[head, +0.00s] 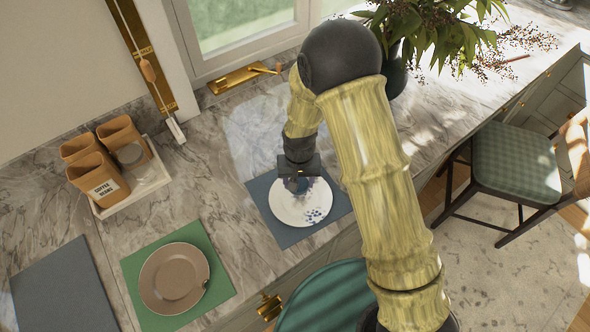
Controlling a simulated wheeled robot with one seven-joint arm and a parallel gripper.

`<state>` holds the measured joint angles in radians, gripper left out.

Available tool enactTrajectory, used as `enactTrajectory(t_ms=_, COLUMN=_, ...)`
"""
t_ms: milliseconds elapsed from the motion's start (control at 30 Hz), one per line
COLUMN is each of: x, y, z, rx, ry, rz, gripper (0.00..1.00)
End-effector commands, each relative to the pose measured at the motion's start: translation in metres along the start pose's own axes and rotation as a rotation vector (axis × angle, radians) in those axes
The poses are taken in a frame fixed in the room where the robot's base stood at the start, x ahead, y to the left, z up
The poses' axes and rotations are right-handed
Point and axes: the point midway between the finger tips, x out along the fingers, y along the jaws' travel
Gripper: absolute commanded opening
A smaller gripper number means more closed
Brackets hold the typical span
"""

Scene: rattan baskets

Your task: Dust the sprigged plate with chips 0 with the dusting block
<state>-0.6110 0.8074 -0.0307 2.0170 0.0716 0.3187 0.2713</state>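A white plate (288,210) with blue sprigs on its lower right lies on a blue-grey mat (264,193) on the marble counter. My gripper (298,186) points down over the upper part of this plate and hides some of its far rim. Its fingers are small and dark here; I cannot tell whether they hold anything or touch the plate. I cannot make out a dusting block, and chips in the rim are too small to tell.
A brown plate (174,278) lies on a green mat (132,265). A bare grey mat (62,290) is at the far left. Tan canisters (105,184) stand on a white tray (150,178). A leafy plant (430,25) stands at the back right. A green-cushioned chair (515,162) is right of the counter.

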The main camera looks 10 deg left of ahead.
Motion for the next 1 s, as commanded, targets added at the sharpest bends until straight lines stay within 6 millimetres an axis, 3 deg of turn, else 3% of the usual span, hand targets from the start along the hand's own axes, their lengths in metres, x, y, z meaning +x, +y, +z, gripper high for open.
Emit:
enactTrajectory(t_ms=400, x=-0.039, y=0.004, z=-0.001, rx=0.008, ry=0.001, rz=0.000, gripper=0.28)
enactTrajectory(t_ms=1000, x=-0.043, y=0.005, z=-0.001, rx=0.010, ry=0.000, rz=0.000, gripper=0.28)
